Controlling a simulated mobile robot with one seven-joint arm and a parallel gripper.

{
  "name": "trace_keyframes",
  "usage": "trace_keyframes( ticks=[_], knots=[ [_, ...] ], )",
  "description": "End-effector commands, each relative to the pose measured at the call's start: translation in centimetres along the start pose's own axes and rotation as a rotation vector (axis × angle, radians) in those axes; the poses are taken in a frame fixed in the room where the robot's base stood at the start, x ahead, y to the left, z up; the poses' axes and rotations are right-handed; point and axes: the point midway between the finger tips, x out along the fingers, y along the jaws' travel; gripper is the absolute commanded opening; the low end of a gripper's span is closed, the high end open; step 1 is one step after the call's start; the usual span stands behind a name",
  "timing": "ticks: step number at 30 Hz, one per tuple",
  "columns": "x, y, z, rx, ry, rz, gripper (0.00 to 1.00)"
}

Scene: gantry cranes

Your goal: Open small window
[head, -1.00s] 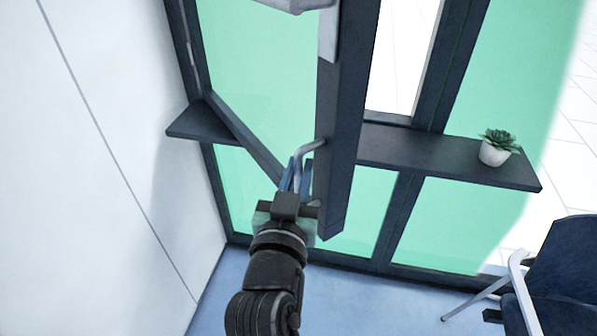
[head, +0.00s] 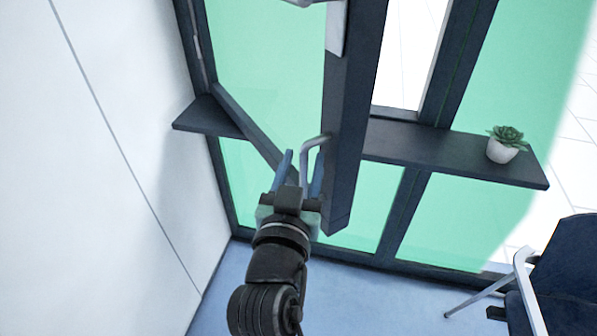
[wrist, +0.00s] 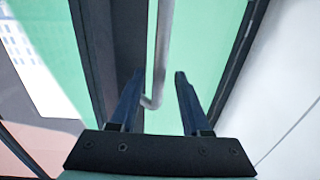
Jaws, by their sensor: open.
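The small window (head: 350,120) has a dark frame and a green-tinted pane. It stands swung out from the wall into the room, and a clear gap (head: 408,60) shows to its right. Its bent silver handle (head: 312,145) is on the near edge of the frame. In the wrist view the handle (wrist: 163,50) runs down between the fingers and bends at its lower end. My gripper (head: 302,165) is open with its blue fingers on either side of the handle. In the wrist view the fingers (wrist: 158,85) stand apart from the handle; contact is not visible.
A dark shelf (head: 440,153) with a potted succulent (head: 503,150) runs along the glass wall at right. A dark chair (head: 560,265) stands at lower right. A white wall (head: 100,170) closes the left side. Blue floor (head: 370,300) is free in front.

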Motion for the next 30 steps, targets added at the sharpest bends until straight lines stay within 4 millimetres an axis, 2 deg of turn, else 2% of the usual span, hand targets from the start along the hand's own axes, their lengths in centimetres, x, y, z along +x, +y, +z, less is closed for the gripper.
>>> trace_keyframes(
  ticks=[5,18,24,30],
  knots=[
    [-1.6,0.0,0.3,0.0,-0.001,-0.001,0.47],
    [-10.5,-0.1,0.3,0.001,-0.001,-0.004,0.47],
    [-12.3,-0.1,0.0,0.0,-0.001,-0.003,0.47],
    [-12.9,0.0,-0.1,0.001,0.001,-0.001,0.47]
  ],
)
